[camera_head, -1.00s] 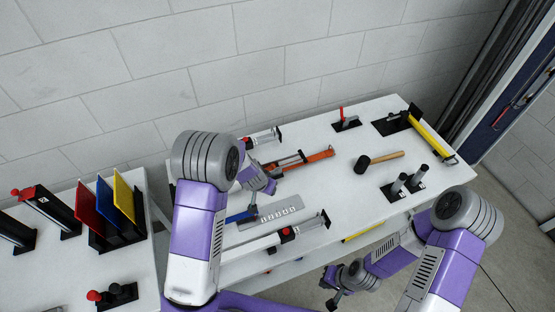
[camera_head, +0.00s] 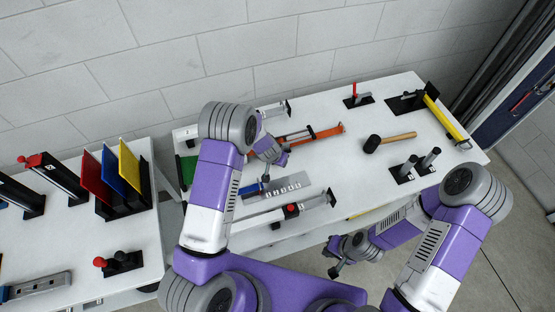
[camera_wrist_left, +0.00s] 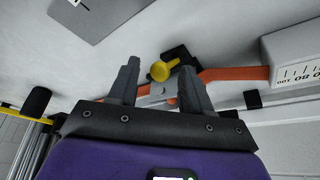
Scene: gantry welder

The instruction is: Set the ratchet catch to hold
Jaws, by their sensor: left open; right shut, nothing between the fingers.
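An orange bar with a dark fitting (camera_head: 325,132) lies near the back of the white table, and the orange bar also shows in the left wrist view (camera_wrist_left: 235,74). In that view a yellow round knob (camera_wrist_left: 160,71) on a black block (camera_wrist_left: 178,55) stands against the bar; I take it for the catch. My left gripper (camera_head: 280,157) is at the bar's left part. Its fingers (camera_wrist_left: 159,76) are open, with the knob between them in the picture; contact cannot be told. My right gripper (camera_head: 335,268) is shut and empty, in front of the table.
A blue-handled tool (camera_head: 252,189) and a slotted grey plate (camera_head: 283,186) lie in front of the bar. Coloured panels (camera_head: 118,175) stand on the left table.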

